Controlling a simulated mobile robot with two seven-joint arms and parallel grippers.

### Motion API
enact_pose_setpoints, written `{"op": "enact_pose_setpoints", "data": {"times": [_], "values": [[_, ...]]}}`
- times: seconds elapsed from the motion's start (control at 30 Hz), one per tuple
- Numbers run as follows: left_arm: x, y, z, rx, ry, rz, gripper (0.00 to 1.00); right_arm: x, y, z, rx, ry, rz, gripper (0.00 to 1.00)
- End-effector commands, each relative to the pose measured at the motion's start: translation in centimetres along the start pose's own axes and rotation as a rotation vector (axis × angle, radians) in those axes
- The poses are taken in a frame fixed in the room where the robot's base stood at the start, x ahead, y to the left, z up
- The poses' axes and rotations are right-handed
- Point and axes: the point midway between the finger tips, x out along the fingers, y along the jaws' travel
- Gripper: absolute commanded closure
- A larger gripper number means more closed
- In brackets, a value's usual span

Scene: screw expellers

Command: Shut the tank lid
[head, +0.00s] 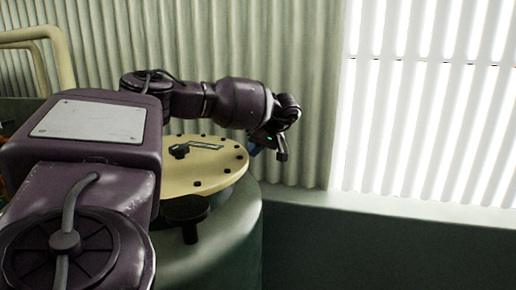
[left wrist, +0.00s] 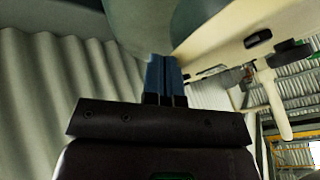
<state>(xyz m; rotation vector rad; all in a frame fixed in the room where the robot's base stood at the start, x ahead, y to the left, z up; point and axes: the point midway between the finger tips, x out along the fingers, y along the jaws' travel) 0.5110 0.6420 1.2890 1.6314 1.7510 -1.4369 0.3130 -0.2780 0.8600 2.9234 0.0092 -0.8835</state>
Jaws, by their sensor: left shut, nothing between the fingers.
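The tank (head: 225,240) is a large green cylinder in the lower middle of the head view. Its lid (head: 222,172) is a cream disc with dark bolts around the rim and a dark fitting on top. The lid lies over the tank top; whether a gap remains under it I cannot tell. My left gripper (head: 255,149) is at the lid's far right edge, its blue fingers partly hidden; contact is unclear. In the left wrist view the blue fingers (left wrist: 163,76) are together and empty, beside the green tank wall (left wrist: 140,22) and a cream surface (left wrist: 230,35). My right gripper is not seen.
A corrugated wall (head: 300,60) stands close behind the tank, with a bright slatted panel (head: 430,100) to its right. A dark knob-like part (head: 187,215) stands at the lid's near side. Cream pipes (head: 45,40) run at the far left. A green ledge (head: 400,212) is clear.

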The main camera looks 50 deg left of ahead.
Motion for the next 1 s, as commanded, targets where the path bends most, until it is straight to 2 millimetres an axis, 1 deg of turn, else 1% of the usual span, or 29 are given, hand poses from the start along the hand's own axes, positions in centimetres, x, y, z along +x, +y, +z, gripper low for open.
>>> {"op": "enact_pose_setpoints", "data": {"times": [0.23, 0.33, 0.5, 0.63, 1.0], "values": [[0.0, 0.0, 0.0, 0.0, 0.0, 0.0, 1.0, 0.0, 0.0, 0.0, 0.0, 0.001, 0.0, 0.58], [0.3, -0.3, -0.2, -0.001, -0.001, -0.001, 1.0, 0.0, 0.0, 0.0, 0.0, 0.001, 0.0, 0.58], [1.9, -2.0, -1.4, -0.003, -0.002, -0.003, 1.0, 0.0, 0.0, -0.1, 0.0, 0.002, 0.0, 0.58], [2.7, -2.9, -2.0, -0.002, 0.0, -0.003, 1.0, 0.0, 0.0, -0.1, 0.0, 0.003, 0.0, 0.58], [2.7, -3.0, -2.1, -0.004, 0.001, -0.007, 1.0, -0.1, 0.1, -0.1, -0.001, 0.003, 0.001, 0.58]]}}
